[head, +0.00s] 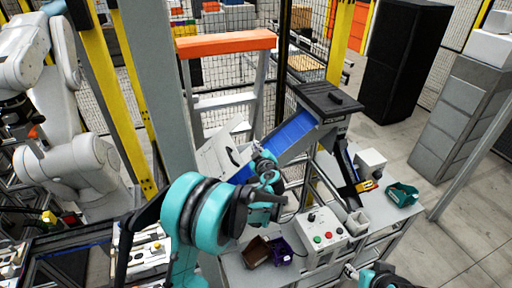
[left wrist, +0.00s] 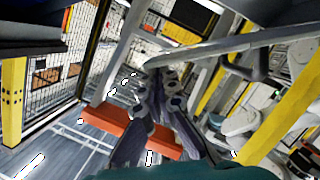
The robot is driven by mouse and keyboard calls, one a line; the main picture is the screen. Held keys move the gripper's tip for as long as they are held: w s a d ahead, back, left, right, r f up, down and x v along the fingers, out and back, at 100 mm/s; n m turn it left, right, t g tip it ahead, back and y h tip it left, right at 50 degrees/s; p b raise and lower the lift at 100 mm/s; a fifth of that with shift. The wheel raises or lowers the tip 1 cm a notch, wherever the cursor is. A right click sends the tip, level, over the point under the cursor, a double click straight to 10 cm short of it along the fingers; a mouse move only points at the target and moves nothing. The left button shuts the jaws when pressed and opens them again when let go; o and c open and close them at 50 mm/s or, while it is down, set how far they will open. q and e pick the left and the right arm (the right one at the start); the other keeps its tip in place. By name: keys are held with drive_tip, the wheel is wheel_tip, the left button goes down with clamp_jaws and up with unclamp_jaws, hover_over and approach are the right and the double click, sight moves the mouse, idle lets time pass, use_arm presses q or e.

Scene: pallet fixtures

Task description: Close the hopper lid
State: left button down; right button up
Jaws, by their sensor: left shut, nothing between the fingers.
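A white tilted panel (head: 217,158) with a dark mark stands left of the blue conveyor belt (head: 296,130) in the head view; it looks like the hopper lid, raised, though I cannot be sure. My left gripper (head: 264,160) is shut and empty, in front of the lower belt and just right of the panel. I cannot tell whether it touches the panel. In the left wrist view the closed fingers (left wrist: 160,78) are close to a long grey edge (left wrist: 230,46). Part of my right arm, possibly its gripper (head: 380,278), shows at the bottom edge; its jaws are unclear.
A control box (head: 322,236) with buttons, brown (head: 257,252) and purple (head: 281,250) bins and a teal tray (head: 402,194) are on the bench. A grey post (head: 168,110) and an orange-topped ladder (head: 226,42) stand behind. A white robot arm (head: 70,165) is at left.

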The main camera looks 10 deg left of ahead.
use_arm(q)
drive_tip(key=w+d+f+m+b, duration=0.1)
drive_tip(key=d+f+b, duration=0.1)
drive_tip(key=f+b, duration=0.2)
drive_tip(key=w+d+f+m+g+y+b, duration=0.1)
drive_tip(key=w+d+f+m+b, duration=0.1)
drive_tip(key=f+b, duration=0.3)
drive_tip(key=w+d+f+m+b, duration=0.1)
drive_tip(key=d+f+b, duration=0.1)
drive_tip(key=f+b, duration=0.3)
wheel_tip(320, 180, down, 3)
drive_tip(key=shift+w+d+r+m+g+y, duration=0.1)
drive_tip(key=shift+w+m+g+y, duration=0.05)
drive_tip(key=shift+m+g+y, duration=0.2)
drive_tip(key=shift+f+b, duration=0.8)
drive_tip(key=shift+d+f, duration=0.1)
drive_tip(key=shift+f, duration=0.05)
